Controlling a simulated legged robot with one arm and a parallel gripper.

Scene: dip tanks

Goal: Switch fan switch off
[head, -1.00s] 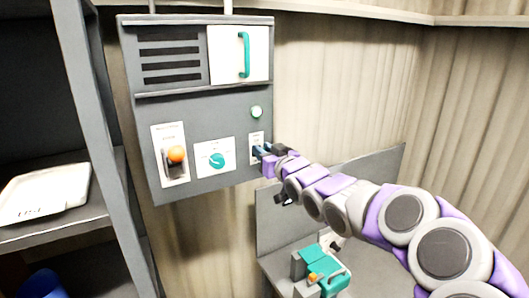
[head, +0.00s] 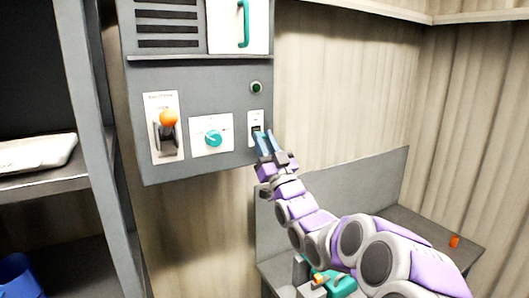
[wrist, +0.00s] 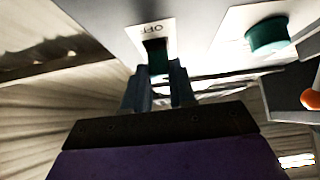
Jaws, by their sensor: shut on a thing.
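The fan switch is a small dark toggle on a white plate (head: 255,117) at the right of the grey control panel (head: 195,77). In the wrist view the toggle (wrist: 157,53) is dark green, beside the letters OFF on its plate. My gripper (head: 264,137) reaches it from below right in the head view. In the wrist view its two fingers (wrist: 161,72) are close together on either side of the toggle, shut on it. The fingers partly hide the toggle. A round indicator above the plate (head: 256,87) is dark green.
Left of the switch are a teal knob (head: 212,138) and an orange-tipped lever (head: 168,118). A teal-handled cover (head: 226,24) is above. A metal shelf post (head: 106,150) stands at left. A grey bench (head: 437,234) with teal equipment (head: 342,284) lies below.

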